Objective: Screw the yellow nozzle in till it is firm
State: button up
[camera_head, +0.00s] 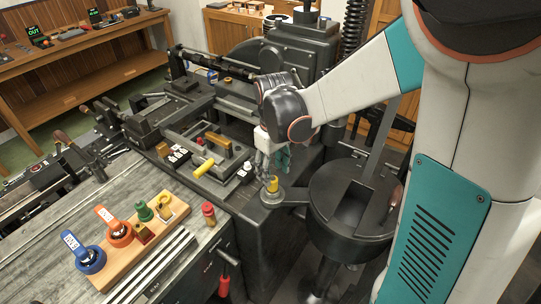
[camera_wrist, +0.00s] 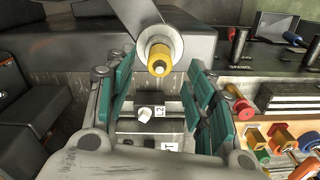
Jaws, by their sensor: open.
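The yellow nozzle (camera_head: 272,184) stands upright in a round grey fitting (camera_head: 271,197) at the edge of the dark machine. The wrist view shows the nozzle (camera_wrist: 160,63) end-on, with a pale ring around its base. My gripper (camera_head: 275,160) points down just above the nozzle in the head view. In the wrist view my gripper (camera_wrist: 161,72) has its teal fingers spread wide, and the nozzle appears between and slightly beyond the tips. The fingers hold nothing. Whether the tips reach down beside the nozzle is hard to tell.
A round dark pot (camera_head: 350,205) sits right of the fitting. A wooden block (camera_head: 135,248) with blue, orange, green and yellow pieces lies on the grey bench. A red-capped piece (camera_head: 208,211) stands beside it. A yellow-handled part (camera_head: 203,168) and small labelled switches (camera_head: 178,155) are on the machine.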

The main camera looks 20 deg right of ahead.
aim_at(273, 179)
notch_tip(273, 179, down, 6)
jog(key=shift+r+b, duration=0.15)
jog(key=shift+b, duration=0.55)
grip_shut()
jog(key=shift+c, duration=1.7)
grip_release()
